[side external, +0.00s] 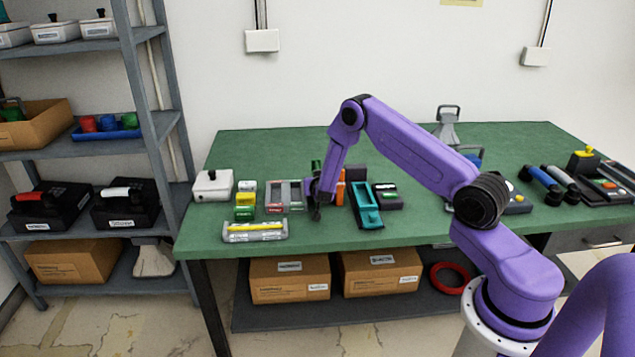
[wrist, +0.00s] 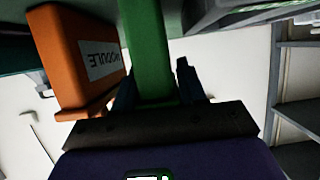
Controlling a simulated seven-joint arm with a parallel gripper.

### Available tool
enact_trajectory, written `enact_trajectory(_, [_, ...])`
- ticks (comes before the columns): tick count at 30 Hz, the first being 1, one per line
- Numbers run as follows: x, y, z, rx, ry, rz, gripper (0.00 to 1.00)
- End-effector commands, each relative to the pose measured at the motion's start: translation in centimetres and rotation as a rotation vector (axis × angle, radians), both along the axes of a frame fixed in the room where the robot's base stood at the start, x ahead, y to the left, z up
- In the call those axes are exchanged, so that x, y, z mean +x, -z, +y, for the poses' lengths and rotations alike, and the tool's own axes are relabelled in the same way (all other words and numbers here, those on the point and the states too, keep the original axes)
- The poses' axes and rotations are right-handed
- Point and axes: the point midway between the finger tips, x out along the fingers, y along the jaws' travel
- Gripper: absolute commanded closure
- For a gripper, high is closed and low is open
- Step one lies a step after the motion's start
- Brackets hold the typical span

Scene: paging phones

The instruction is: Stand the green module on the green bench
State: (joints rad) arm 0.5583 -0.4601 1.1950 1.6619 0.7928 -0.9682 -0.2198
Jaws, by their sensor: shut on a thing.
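The green module (wrist: 147,45) is a tall green block between the fingers of my gripper (wrist: 156,88) in the wrist view. My gripper is shut on it, with a dark finger on each side. In the side view my gripper (side external: 317,210) points down, low over the front-middle of the green bench (side external: 265,150). It hides most or all of the module there. I cannot tell whether the module touches the bench. An orange module (wrist: 80,60) with an upside-down label stands close beside it in the wrist view.
The orange module (side external: 340,190) and a teal tray (side external: 366,205) are right of my gripper. A grey rack (side external: 283,195), a clear tray with a yellow item (side external: 254,232) and a white box (side external: 212,185) are left. The bench's back left is clear.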

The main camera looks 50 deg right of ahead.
Motion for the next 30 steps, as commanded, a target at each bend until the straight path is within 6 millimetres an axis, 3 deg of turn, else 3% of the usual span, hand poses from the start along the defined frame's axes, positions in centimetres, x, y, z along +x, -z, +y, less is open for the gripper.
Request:
enact_trajectory(4, [0.0,0.2,0.0,-0.001,0.0,-0.001,1.0])
enact_trajectory(5, [0.0,0.3,0.0,0.0,0.0,0.0,0.53])
enact_trajectory(6, [0.0,0.3,0.0,0.0,0.0,0.0,0.4])
enact_trajectory(7, [0.0,0.3,0.0,0.0,0.0,0.0,0.34])
enact_trajectory(19, [-0.1,-0.1,0.1,0.0,0.0,0.001,0.34])
enact_trajectory(30, [-3.4,-2.1,3.6,0.0,-0.003,0.003,0.34])
